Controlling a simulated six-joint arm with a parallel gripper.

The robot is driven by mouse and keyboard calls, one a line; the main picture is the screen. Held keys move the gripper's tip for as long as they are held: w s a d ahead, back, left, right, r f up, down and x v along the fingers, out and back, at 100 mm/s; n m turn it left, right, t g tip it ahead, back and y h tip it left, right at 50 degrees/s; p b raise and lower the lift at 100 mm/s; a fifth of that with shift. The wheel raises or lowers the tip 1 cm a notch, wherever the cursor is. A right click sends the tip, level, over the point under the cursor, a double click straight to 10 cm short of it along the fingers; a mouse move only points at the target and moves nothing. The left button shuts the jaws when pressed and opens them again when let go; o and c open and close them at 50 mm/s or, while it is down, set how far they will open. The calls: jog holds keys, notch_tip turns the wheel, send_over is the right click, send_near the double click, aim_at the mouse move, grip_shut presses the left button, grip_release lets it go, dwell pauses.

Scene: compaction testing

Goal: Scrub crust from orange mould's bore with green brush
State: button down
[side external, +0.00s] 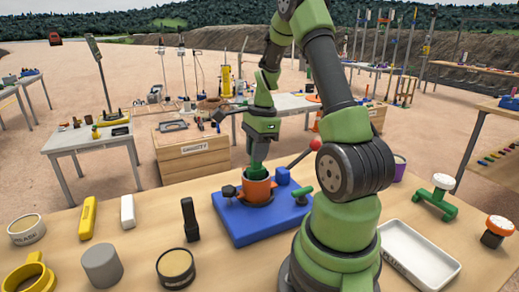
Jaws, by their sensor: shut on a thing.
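The orange mould (257,193) stands upright on a blue base (240,229) in the middle of the wooden table. My gripper (259,158) is directly above the mould, pointing down, and is shut on the green brush (257,170). The brush is upright, and its lower part is hidden by the mould wall, so it appears to be inside the bore. The crust and the inside of the bore cannot be seen.
A black tool (190,219) stands left of the base. A white tray (418,259) lies right of my arm. Front left holds a grey cylinder (102,265) and round tins (176,267).

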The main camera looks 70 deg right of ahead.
jog(key=shift+w+a+f, duration=0.25)
jog(key=shift+w+f, duration=0.1)
jog(key=shift+f, duration=0.2)
jog(key=shift+s+d+r, duration=0.5)
jog(key=shift+s+r, duration=0.3)
jog(key=shift+r, duration=0.1)
jog(key=shift+w+a+f, duration=0.2)
jog(key=shift+w+f, duration=0.15)
jog(key=shift+f, duration=0.1)
jog(key=shift+w+a+f, duration=0.2)
jog(key=shift+w+f, duration=0.15)
jog(key=shift+f, duration=0.1)
jog(key=shift+s+a+f, duration=0.1)
jog(key=shift+s+a, duration=0.05)
jog(key=shift+s, duration=0.55)
jog(key=shift+s+a+f, duration=0.1)
jog(key=shift+s, duration=0.55)
